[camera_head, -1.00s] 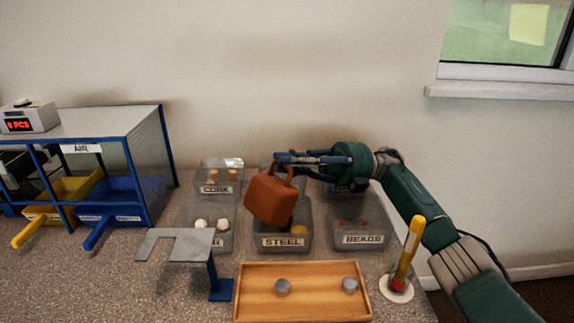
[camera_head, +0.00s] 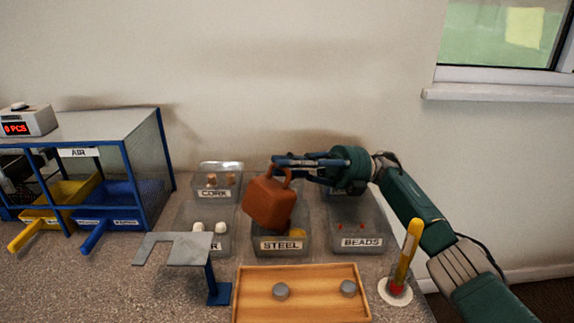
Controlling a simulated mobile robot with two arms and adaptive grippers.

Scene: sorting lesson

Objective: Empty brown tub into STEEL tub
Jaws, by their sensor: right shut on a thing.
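The brown tub (camera_head: 268,203) is tilted over the left part of the clear STEEL tub (camera_head: 283,246). My right gripper (camera_head: 283,166) is shut on the brown tub's handle and holds it up from above. A yellow thing (camera_head: 297,233) shows inside the STEEL tub at its right side. The inside of the brown tub is hidden from this view, so I cannot tell what is in it. My left gripper is not in view.
Tubs labelled CORK (camera_head: 216,193) and BEADS (camera_head: 361,242) stand close by. A wooden tray (camera_head: 315,290) with two grey discs lies in front. A grey metal stand (camera_head: 176,249), a yellow stick in a holder (camera_head: 406,256) and a blue-framed rack (camera_head: 130,150) stand around.

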